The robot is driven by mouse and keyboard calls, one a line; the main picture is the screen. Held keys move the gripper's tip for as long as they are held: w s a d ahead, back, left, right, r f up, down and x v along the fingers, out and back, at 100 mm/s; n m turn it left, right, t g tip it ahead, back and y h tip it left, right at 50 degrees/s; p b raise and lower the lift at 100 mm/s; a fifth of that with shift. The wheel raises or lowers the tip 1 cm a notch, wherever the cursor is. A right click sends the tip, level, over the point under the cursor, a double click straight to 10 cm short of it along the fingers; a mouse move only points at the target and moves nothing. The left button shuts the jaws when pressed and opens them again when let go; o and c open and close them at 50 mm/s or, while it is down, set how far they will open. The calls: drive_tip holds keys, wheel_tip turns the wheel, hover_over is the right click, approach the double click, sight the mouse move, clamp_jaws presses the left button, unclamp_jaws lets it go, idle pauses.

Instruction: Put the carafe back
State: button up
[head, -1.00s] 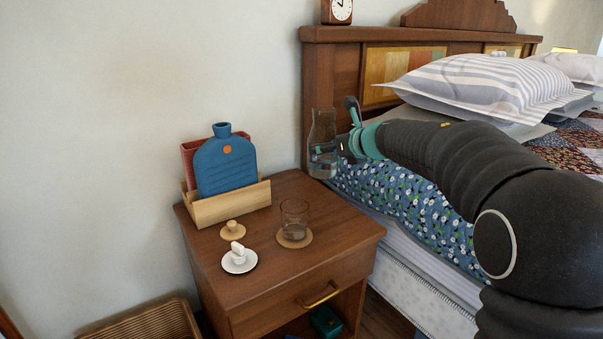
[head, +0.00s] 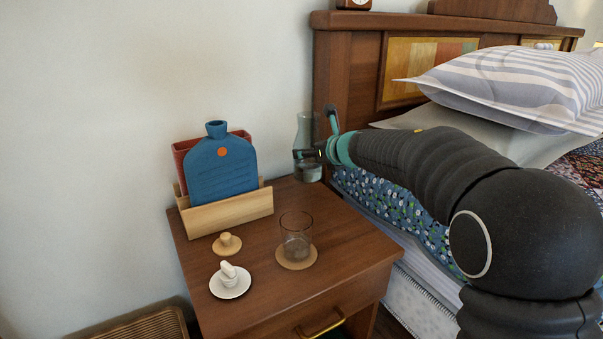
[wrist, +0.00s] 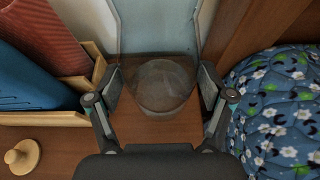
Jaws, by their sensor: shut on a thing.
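The carafe (head: 306,132) is clear glass with a narrowed neck and some water low inside. It is upright at the back right of the wooden nightstand (head: 340,238), beside the headboard. My gripper (head: 318,153) comes in from the right and is shut on the carafe's body. In the wrist view the carafe (wrist: 160,42) stands between the two fingers of my gripper (wrist: 160,88). I cannot tell whether its base touches the nightstand top. A glass tumbler (head: 296,228) stands on a round coaster (head: 297,264) nearer the front.
A wooden holder (head: 230,214) with a blue bottle-shaped item (head: 220,170) and a red item stands at the left. A small wooden knobbed piece (head: 227,243) and a white dish (head: 231,287) lie in front. The bed (head: 410,225) borders the right side.

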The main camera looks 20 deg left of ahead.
sight(308, 168)
drive_tip(key=a, duration=0.1)
drive_tip(key=f, duration=0.1)
drive_tip(key=a, duration=0.1)
drive_tip(key=shift+s+a+f, duration=0.2)
drive_tip(key=shift+s+a, duration=0.1)
drive_tip(key=shift+f+b, duration=1.35)
drive_tip(key=shift+f, duration=0.6)
drive_tip(key=shift+f, duration=0.1)
drive_tip(key=o, duration=1.7)
drive_tip(key=shift+f, duration=0.1)
drive_tip(key=shift+r, duration=0.2)
drive_tip(key=v, duration=1.2)
drive_tip(key=shift+d+f, duration=0.1)
